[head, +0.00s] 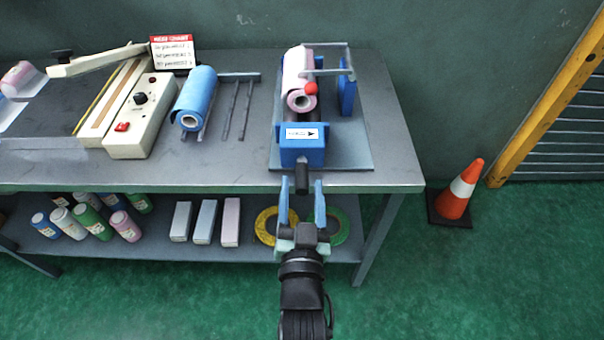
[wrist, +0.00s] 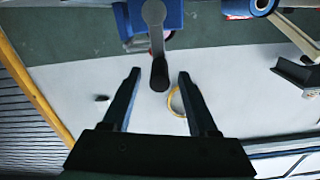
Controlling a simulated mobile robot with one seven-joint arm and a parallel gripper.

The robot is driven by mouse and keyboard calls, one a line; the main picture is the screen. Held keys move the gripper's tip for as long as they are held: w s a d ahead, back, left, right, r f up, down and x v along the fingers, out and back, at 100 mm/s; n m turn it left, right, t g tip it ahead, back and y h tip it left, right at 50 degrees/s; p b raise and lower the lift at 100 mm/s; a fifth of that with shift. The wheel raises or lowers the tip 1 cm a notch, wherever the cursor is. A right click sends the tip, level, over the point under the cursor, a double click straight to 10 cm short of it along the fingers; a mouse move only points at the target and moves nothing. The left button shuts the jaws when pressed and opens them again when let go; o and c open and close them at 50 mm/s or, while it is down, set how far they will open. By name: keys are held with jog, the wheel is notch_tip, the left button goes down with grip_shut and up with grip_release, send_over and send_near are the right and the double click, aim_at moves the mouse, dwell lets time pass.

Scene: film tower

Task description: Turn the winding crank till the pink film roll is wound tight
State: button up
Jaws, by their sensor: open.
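The pink film roll (head: 297,68) lies on a blue winding stand (head: 303,151) near the table's right end. Its near end shows a hollow core. The black handle of the winding crank (head: 302,180) sticks out from the stand's front, over the table edge. In the wrist view the crank's grey arm runs down to this black handle (wrist: 159,76). My gripper (head: 301,184) is open, one finger on each side of the handle's end. Gaps show on both sides in the wrist view (wrist: 158,75). The pink roll is not clearly visible there.
A red ball (head: 311,88) sits by the roll, below a grey frame (head: 327,58). A blue roll (head: 196,95) and a cream sealer (head: 139,118) stand left. The shelf below holds bottles, boxes and tape rings (head: 266,225). A cone (head: 457,192) stands right on open floor.

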aim_at(302, 179)
jog(key=shift+w, duration=1.6)
grip_shut()
